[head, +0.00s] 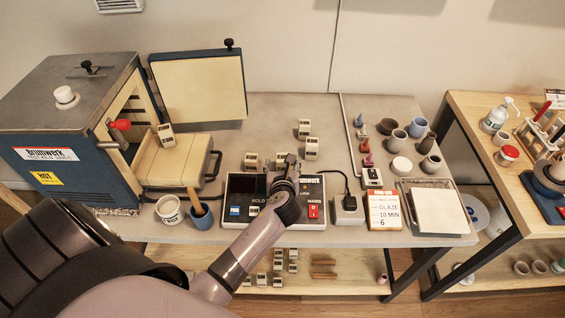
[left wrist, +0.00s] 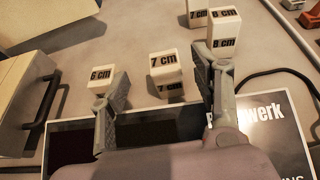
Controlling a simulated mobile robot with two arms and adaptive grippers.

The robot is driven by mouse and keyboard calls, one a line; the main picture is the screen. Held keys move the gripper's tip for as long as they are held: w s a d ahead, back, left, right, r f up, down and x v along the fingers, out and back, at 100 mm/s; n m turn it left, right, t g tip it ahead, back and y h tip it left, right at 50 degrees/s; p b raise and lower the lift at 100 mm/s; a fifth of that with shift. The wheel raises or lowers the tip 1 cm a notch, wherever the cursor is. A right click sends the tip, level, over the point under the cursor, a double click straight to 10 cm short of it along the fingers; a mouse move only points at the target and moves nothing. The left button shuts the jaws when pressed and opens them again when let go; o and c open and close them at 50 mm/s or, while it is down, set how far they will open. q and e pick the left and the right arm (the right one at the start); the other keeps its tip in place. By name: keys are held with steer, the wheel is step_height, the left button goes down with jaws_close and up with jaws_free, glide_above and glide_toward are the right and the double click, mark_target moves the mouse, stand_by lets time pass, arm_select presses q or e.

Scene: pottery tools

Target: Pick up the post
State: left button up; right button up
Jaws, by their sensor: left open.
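Several white posts with size labels stand on the grey table. In the left wrist view, a 7 cm post (left wrist: 165,73) stands just beyond and between the fingers of my left gripper (left wrist: 167,92). A 6 cm post (left wrist: 100,80) is by the left finger, and an 8 cm post (left wrist: 223,28) is beyond the right finger. Another 7 cm post (left wrist: 197,12) is further back, cut by the frame edge. In the head view my left gripper (head: 287,165) is over the back of the dark control box, open and empty. My right gripper is not in view.
The control box (head: 236,212) lies under my left gripper. A blue kiln (head: 50,150) with an open door (head: 200,85) stands left, with a post (head: 166,135) on a cream block. Cups and a glaze card (head: 385,210) are right. The table behind the posts is clear.

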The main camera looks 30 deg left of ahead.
mark_target(283, 158)
arm_select(q)
steer(key=shift+d+f+x, duration=0.1)
steer(key=shift+f+x, duration=0.05)
steer(key=shift+x, duration=0.85)
steer(key=shift+d+f+x, duration=0.1)
steer(key=shift+f+x, duration=0.1)
steer(key=shift+x, duration=0.75)
steer(key=shift+d+f+x, duration=0.1)
steer(key=shift+f+x, duration=0.05)
steer(key=shift+x, duration=0.85)
steer(key=shift+s, duration=0.15)
steer(key=shift+c, duration=0.4)
steer(key=c, duration=1.2)
steer(key=shift+c, duration=0.5)
steer(key=shift+a+r, duration=0.1)
steer(key=shift+r, duration=0.05)
